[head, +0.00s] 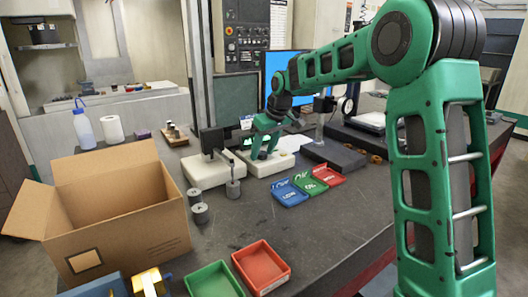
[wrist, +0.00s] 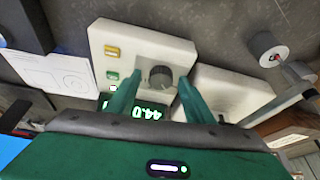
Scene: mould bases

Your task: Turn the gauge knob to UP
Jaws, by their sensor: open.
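The gauge is a white box. It lies on the dark table in the head view (head: 283,167), and from above in the wrist view (wrist: 110,38). Its round dark knob (wrist: 160,76) sits between my gripper's two green fingers (wrist: 158,78), which are open, one on each side of it. I cannot tell whether either finger touches it. A green-lit display reads about 44.0 (wrist: 148,111), upside down and partly covered by a finger. A yellow button (wrist: 112,52) and a green one (wrist: 112,75) are beside the knob. No UP mark is legible. In the head view my gripper (head: 262,152) hides the knob.
An open cardboard box (head: 125,225) fills the left front.

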